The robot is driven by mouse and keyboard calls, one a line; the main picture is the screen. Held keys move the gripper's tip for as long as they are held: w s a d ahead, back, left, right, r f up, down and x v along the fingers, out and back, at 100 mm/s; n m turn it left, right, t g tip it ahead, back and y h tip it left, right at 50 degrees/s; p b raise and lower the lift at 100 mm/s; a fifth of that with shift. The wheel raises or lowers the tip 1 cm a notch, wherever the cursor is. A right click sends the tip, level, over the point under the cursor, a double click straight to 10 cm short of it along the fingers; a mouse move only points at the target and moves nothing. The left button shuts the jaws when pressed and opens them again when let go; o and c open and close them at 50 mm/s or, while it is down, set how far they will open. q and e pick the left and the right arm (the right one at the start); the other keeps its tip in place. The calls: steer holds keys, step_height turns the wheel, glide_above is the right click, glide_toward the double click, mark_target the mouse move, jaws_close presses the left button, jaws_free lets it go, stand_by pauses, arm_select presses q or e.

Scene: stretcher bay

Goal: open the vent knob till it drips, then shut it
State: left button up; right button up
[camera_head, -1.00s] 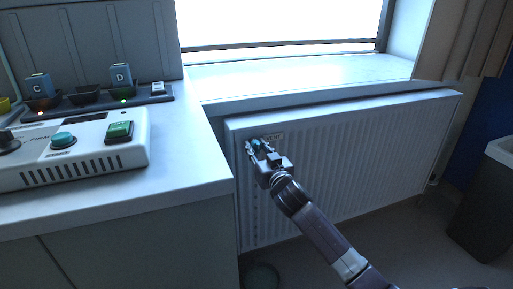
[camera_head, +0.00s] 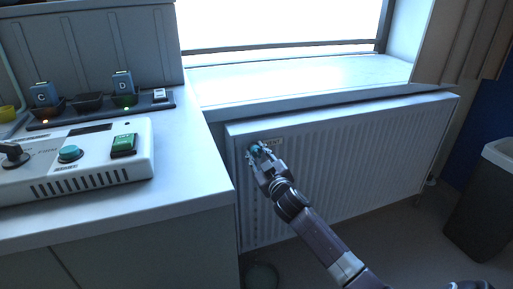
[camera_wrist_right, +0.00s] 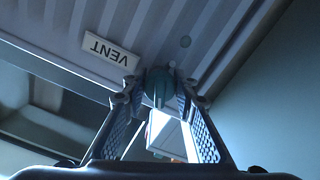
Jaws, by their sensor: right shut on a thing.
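The teal vent knob (camera_head: 256,148) sits at the upper left corner of the white radiator (camera_head: 340,160), beside a small VENT label (camera_head: 271,140). In the right wrist view the knob (camera_wrist_right: 158,82) shows between the two fingertips, below the label (camera_wrist_right: 110,49). My right gripper (camera_head: 259,154) is shut on the knob, one fingertip on each side; it also shows in the wrist view (camera_wrist_right: 159,94). No water shows at the knob. A dark round bowl (camera_head: 261,276) stands on the floor below, partly cut off; its inside is unclear. My left gripper is not in view.
A white counter (camera_head: 195,180) stands left of the radiator, with a white control box (camera_head: 100,172) and a dark charging tray (camera_head: 150,102) on it. The window sill (camera_head: 300,80) juts over the radiator. A grey bin (camera_head: 480,205) stands at the right.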

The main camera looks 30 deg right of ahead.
steer(key=n+p, duration=0.2)
steer(key=n, duration=0.1)
steer(key=shift+r+n, duration=0.1)
steer(key=shift+n, duration=0.3)
steer(key=n+p, duration=0.1)
steer(key=n, duration=0.4)
steer(key=shift+p, duration=0.4)
arm_select(q)
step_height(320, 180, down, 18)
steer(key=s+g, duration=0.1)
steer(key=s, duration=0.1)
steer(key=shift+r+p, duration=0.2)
steer(key=shift+p, duration=0.2)
arm_select(e)
steer(key=shift+n, duration=2)
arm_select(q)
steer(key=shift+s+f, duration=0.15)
arm_select(e)
steer(key=o, duration=1.2)
steer(key=shift+c, duration=0.2)
steer(key=shift+s, duration=0.15)
steer(key=v, duration=1.1)
steer(key=shift+s, duration=0.35)
